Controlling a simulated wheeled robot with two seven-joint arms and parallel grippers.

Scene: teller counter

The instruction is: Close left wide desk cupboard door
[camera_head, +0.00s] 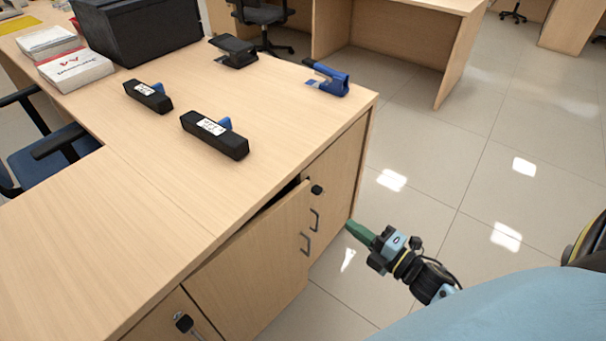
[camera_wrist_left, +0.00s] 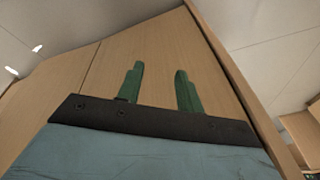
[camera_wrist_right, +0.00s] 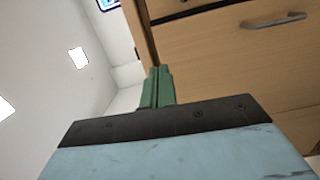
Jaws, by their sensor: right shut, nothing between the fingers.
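The left cupboard door (camera_head: 250,260) under the desk stands ajar, with a dark gap along its top edge. Its grey handle (camera_head: 306,243) is near its right edge. The right door (camera_head: 340,175) beside it looks shut. My right gripper (camera_head: 350,227) is shut and empty, in front of the cupboard near the right door's lower edge, apart from the handles. In the right wrist view its green fingers (camera_wrist_right: 158,88) are together beside a wooden panel with a grey handle (camera_wrist_right: 273,20). My left gripper (camera_wrist_left: 160,88) is open before a wooden panel; the head view does not show it.
The desktop (camera_head: 120,210) holds two black stampers (camera_head: 215,135), a blue stapler (camera_head: 328,80), a black box (camera_head: 135,30) and paper stacks (camera_head: 75,68). Tiled floor (camera_head: 430,180) is free to the right.

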